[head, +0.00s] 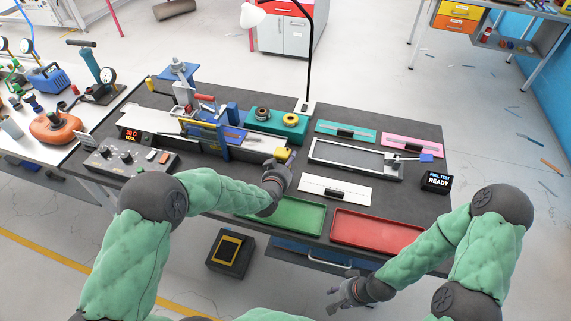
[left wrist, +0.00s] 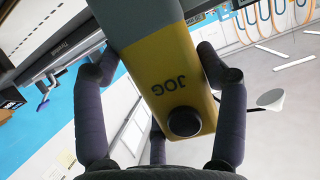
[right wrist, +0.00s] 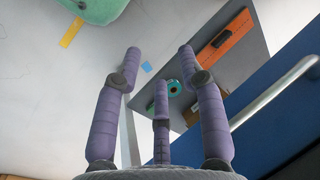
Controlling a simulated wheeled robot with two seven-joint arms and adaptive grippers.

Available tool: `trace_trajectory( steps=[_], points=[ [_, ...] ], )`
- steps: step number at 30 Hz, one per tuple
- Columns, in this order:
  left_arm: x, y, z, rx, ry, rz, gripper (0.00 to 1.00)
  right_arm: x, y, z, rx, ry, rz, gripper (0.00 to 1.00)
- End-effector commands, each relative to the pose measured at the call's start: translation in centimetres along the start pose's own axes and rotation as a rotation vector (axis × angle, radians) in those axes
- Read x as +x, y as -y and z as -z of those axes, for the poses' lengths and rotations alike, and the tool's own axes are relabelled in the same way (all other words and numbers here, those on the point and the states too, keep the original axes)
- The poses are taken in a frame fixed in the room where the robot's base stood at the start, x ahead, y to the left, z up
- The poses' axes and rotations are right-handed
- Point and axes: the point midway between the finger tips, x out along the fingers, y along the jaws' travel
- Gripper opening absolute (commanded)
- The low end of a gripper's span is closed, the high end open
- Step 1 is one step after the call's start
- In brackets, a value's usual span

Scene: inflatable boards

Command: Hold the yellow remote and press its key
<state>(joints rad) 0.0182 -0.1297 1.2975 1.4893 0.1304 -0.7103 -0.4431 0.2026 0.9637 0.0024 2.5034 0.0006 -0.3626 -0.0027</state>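The yellow remote (head: 283,153) is at my left gripper (head: 279,167), which is over the middle of the dark table. In the left wrist view the remote (left wrist: 165,72) has a yellow face with a grey part, the word JOG and a round black key (left wrist: 184,122). The left gripper's fingers lie along both sides of the remote, shut on it; no finger is on the key. My right gripper (head: 340,297) is in front of the table's front edge. In the right wrist view the right gripper (right wrist: 160,65) has its fingers spread, with nothing between them.
A green tray (head: 287,216) and a red tray (head: 375,231) lie along the front edge. A white panel (head: 320,189) and a metal-framed tray (head: 352,172) lie behind them. A blue press fixture (head: 218,140) stands left.

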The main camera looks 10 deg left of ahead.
Motion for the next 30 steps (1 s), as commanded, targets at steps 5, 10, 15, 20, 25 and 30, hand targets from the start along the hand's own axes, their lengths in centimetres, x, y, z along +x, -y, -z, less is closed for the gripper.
trace_trajectory(
  steps=[5,10,15,20,25,30],
  points=[
    [-0.01,-0.02,-0.04,0.000,0.001,0.000,0.31,0.00,0.00,0.00,0.000,0.000,0.000,0.20],
    [-0.01,-0.02,-0.05,0.000,0.001,0.000,0.31,0.00,0.00,0.00,0.000,0.000,0.000,0.00],
    [-0.02,-0.03,-0.06,0.000,0.001,-0.001,0.31,0.01,0.00,0.00,0.000,0.000,0.000,0.00],
    [-0.02,-0.04,-0.08,0.000,0.001,-0.001,0.31,0.01,0.00,0.00,0.000,0.000,0.000,0.00],
    [-0.02,-0.04,-0.09,0.000,0.002,-0.001,0.31,0.01,0.00,0.00,0.000,0.000,0.000,0.00],
    [-0.02,-0.05,-0.10,0.000,0.002,-0.001,0.31,0.01,0.00,0.00,0.000,0.000,0.000,0.00]
  ],
)
